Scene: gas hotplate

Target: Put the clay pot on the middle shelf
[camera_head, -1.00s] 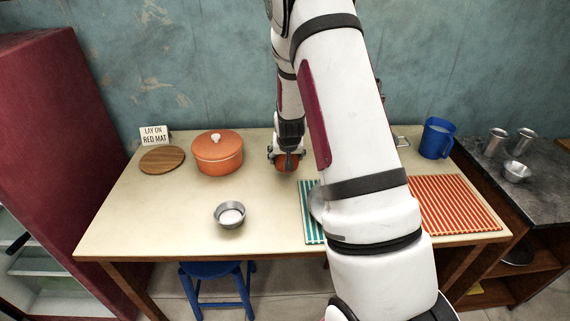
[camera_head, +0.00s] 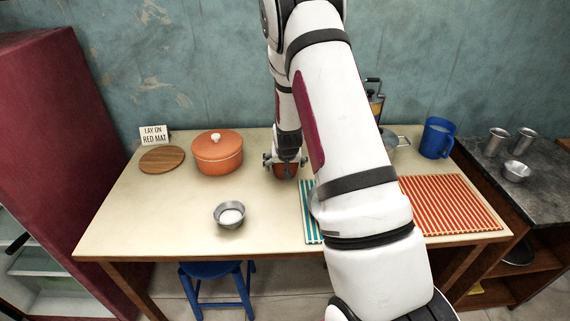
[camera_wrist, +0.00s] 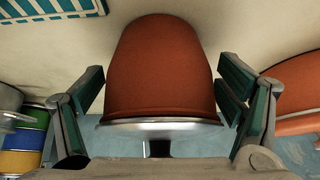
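The clay pot (camera_wrist: 160,70) is reddish-brown and fills the middle of the wrist view, between the two fingers of my gripper (camera_wrist: 162,95). The fingers are spread to either side of it, with a narrow gap visible at the left; contact at the right is unclear. In the head view the pot (camera_head: 285,171) sits on the table (camera_head: 180,215), mostly hidden below my gripper (camera_head: 285,161). A red cabinet (camera_head: 60,130) stands at the left, with pale shelves (camera_head: 35,270) low at the picture edge. A dark counter at the right has a wooden shelf (camera_head: 532,262) below it.
A lidded orange pot (camera_head: 217,155) stands close left of my gripper. A small metal bowl (camera_head: 229,215), a round wooden board (camera_head: 162,160), a teal striped mat (camera_head: 309,225), a red striped mat (camera_head: 450,205) and a blue mug (camera_head: 437,138) are also on the table.

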